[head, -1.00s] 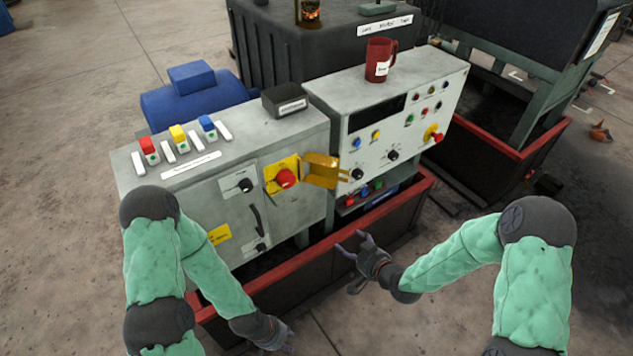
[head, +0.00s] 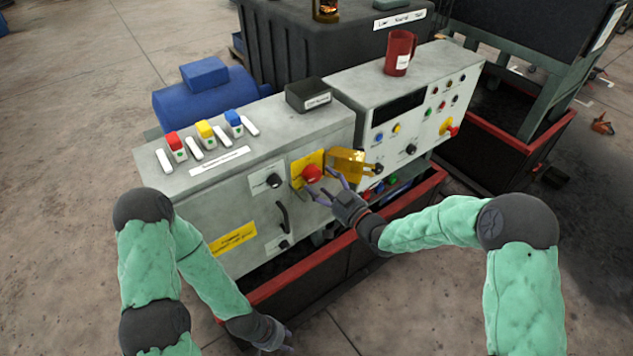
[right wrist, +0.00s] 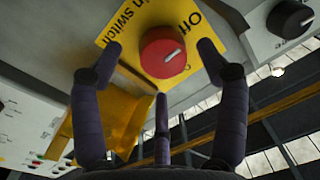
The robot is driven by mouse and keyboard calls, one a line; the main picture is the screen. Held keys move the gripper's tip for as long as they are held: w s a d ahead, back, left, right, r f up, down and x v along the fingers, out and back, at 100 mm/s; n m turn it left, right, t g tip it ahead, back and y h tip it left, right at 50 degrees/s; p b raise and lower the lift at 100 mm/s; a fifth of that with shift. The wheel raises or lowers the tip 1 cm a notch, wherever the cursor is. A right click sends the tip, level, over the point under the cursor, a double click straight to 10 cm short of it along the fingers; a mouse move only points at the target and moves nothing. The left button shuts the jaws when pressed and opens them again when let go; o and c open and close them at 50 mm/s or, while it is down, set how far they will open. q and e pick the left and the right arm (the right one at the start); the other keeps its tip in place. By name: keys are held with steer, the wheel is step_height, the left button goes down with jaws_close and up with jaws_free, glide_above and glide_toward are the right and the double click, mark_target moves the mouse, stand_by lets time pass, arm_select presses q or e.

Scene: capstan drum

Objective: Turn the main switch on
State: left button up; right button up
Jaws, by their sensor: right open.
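The main switch is a red round knob (head: 312,173) on a yellow plate (head: 297,164) on the front of the grey cabinet. In the right wrist view the knob (right wrist: 165,52) has a pale pointer line, and the plate reads "Off" and "in Switch". A yellow-brown hinged flap (head: 350,163) stands out beside the plate. My right gripper (head: 326,186) is open, its fingers pointing at the knob. In the right wrist view its fingertips (right wrist: 160,65) lie to either side of the knob, with no clear contact. My left gripper (head: 285,345) is low at the front; its opening is unclear.
A black knob (head: 273,180) and a black handle (head: 282,217) are on the same cabinet front. The control panel (head: 420,130) stands to the right with a red mug (head: 400,52) on top. A red-rimmed trough (head: 300,268) runs below the cabinets.

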steer(key=shift+x, duration=1.45)
steer(key=c, duration=1.1)
